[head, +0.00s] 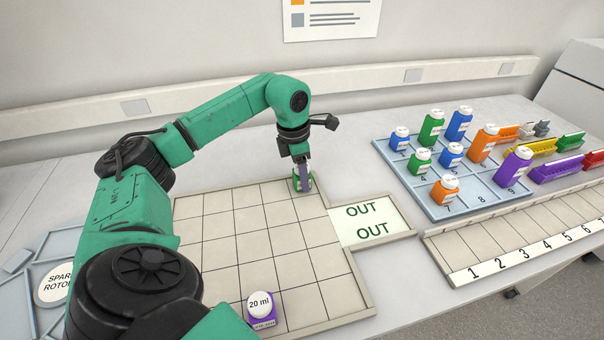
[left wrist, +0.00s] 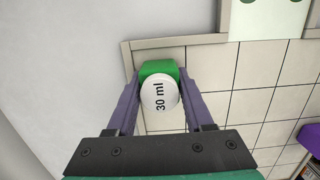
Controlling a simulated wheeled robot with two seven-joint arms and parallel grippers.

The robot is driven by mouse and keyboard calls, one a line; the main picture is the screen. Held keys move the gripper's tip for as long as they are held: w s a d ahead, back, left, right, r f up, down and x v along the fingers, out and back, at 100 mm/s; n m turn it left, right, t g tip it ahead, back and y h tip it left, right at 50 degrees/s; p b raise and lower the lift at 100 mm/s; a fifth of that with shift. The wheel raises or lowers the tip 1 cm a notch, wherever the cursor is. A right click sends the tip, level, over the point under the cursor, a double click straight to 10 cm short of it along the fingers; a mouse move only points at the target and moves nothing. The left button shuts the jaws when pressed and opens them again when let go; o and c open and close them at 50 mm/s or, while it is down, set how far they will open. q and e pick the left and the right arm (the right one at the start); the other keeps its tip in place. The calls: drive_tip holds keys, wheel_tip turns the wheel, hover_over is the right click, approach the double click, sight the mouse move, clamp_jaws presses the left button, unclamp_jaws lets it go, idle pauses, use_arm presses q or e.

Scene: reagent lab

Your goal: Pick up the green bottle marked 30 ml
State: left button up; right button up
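The green bottle (head: 297,186) stands upright in a far-right cell of the gridded tray (head: 249,222). In the left wrist view the green bottle (left wrist: 158,68) shows its white cap marked 30 ml. My left gripper (head: 303,172) reaches down over it. In the left wrist view my left gripper (left wrist: 160,80) has one purple finger on each side of the bottle, with the tips close against its green body. Any small gap there is too fine to make out. My right gripper is not in view.
A purple 20 ml bottle (head: 262,312) stands at the tray's near edge. An OUT plate (head: 371,221) adjoins the tray on the right. A blue rack (head: 412,182) holds several coloured bottles. A numbered rack (head: 463,277) lies front right.

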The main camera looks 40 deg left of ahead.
use_arm(q)
clamp_jaws()
drive_tip(key=shift+r, duration=0.1)
